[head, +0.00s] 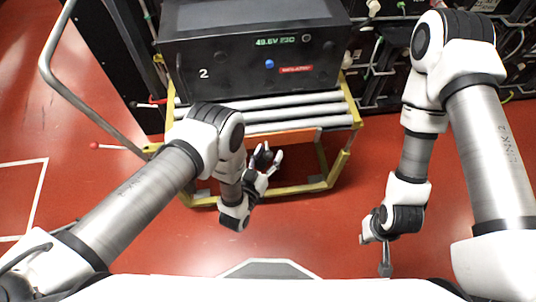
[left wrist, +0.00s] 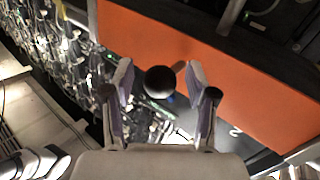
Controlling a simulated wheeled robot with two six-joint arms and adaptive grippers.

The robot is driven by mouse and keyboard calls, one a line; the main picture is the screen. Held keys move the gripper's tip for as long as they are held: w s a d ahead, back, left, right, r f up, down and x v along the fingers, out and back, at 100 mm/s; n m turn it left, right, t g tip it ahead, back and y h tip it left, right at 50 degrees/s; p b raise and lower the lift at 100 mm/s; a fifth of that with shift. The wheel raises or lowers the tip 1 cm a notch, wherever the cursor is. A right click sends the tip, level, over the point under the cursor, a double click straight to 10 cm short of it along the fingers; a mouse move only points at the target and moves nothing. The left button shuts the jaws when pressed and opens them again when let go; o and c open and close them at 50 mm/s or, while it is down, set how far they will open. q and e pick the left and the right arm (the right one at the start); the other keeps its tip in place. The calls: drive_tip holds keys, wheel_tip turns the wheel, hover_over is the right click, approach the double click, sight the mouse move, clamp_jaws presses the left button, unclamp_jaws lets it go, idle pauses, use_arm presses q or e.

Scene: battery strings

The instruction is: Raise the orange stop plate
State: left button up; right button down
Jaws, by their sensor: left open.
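The orange stop plate (head: 299,136) shows as a strip below the rollers at the front of the yellow-framed cart. In the left wrist view the orange plate (left wrist: 245,82) fills much of the upper right. A round black knob (left wrist: 160,82) sits at the plate's lower left edge, between my open left fingers with a gap on each side. My left gripper (head: 267,165) is at the cart's front, below the plate; it also shows in the left wrist view (left wrist: 160,95). My right gripper (head: 378,255) hangs low over the red floor, apart from the cart; its jaw opening is unclear.
A black battery box (head: 245,85) marked 2 rests on the grey rollers (head: 290,113) of the yellow cart frame (head: 340,165). A grey handle bar (head: 85,105) and a red-tipped lever (head: 95,146) stand at the left. Racks are behind. Red floor (head: 300,225) is clear in front.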

sight(268, 153)
use_arm(q)
clamp_jaws()
wheel_tip(268, 153, up, 6)
drive_tip(key=p, duration=0.4)
drive_tip(key=shift+f+p, duration=0.1)
drive_tip(key=shift+p, duration=0.3)
drive_tip(key=shift+w+f, duration=0.1)
unclamp_jaws()
drive_tip(key=shift+d, duration=0.2)
drive_tip(key=shift+a+f, duration=0.1)
drive_tip(key=shift+a, duration=0.1)
